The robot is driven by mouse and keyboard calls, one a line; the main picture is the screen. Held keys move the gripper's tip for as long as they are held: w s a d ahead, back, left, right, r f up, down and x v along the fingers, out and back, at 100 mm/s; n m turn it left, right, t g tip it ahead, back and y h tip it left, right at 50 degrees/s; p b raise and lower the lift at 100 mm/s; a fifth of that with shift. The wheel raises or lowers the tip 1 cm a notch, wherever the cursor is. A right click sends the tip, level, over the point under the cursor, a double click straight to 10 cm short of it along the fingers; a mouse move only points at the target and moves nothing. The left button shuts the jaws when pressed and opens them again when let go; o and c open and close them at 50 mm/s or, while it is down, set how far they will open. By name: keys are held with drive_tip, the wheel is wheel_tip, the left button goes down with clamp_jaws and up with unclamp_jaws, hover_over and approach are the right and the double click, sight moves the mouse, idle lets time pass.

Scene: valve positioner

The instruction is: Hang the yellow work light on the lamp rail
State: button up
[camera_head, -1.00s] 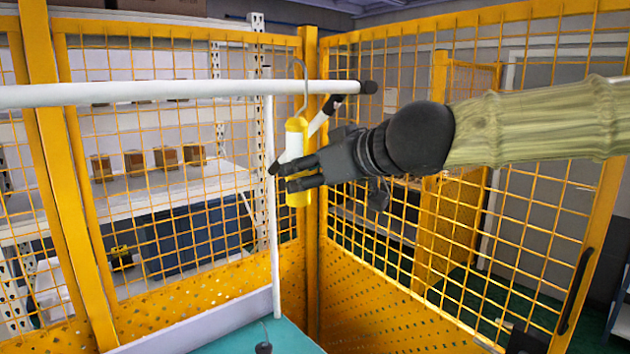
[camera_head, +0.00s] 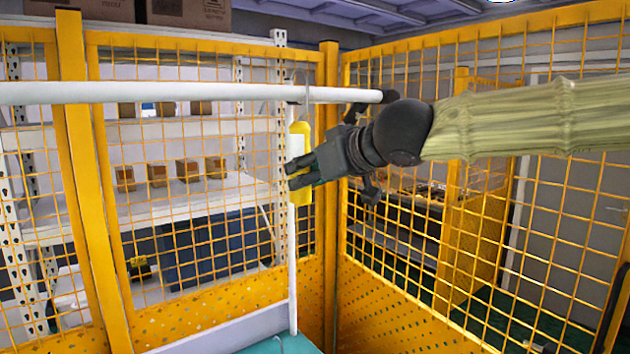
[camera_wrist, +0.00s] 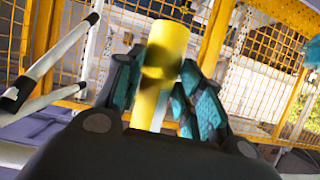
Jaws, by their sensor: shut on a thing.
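The yellow work light (camera_head: 303,191) is upright in my gripper (camera_head: 299,174), with a pale panel on its left side and a thin hook at its top. My gripper is shut on its body; the light also shows between the fingers in the wrist view (camera_wrist: 165,55). The white lamp rail (camera_head: 200,92) runs across the head view to a dark end cap at the right. The hook (camera_head: 303,84) overlaps the rail near that end; I cannot tell whether it bears on the rail. My fingers hide part of the light.
A white post (camera_head: 292,270) stands below the rail beside the light. Yellow mesh fencing (camera_head: 440,240) closes in behind and to the right. Shelves with small boxes (camera_head: 188,170) stand beyond the fence. A teal surface (camera_head: 280,345) lies at the bottom.

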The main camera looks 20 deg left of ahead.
drive_tip(key=shift+w+a, duration=0.2)
drive_tip(key=shift+a, duration=0.05)
drive_tip(key=shift+f+b, duration=0.4)
drive_tip(key=shift+f, duration=0.7)
drive_tip(key=o, duration=1.2)
drive_tip(key=shift+o, duration=0.2)
